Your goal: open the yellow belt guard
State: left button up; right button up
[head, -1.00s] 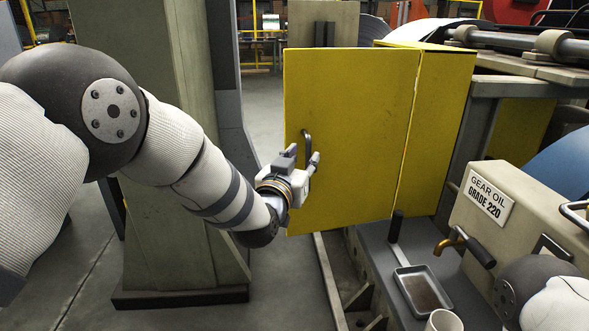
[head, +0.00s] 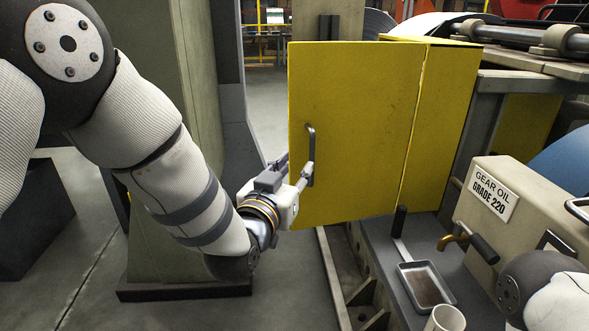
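The yellow belt guard (head: 447,120) stands at centre right in the head view. Its flat front panel (head: 350,100) reaches left past the edge of the grey bench, with a bright seam along its right side. I cannot see the inside of the guard. A dark bar handle (head: 311,140) sits near the panel's left edge. My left gripper (head: 293,166) is open at the handle's lower end. Its right finger overlaps the handle in the picture; I cannot tell if they touch.
A beige gear oil box (head: 535,210) with a brass tap (head: 455,238) stands at right. A metal tray (head: 425,286) and a white mug (head: 445,319) are below it. A thick column (head: 160,240) stands behind my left arm. Floor shows between the column and the panel.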

aim_at(352, 104)
jog(key=i+j+z, duration=0.15)
jog(key=z, duration=0.25)
jog(key=i+j+z, duration=0.1)
jog(key=j+z, duration=0.3)
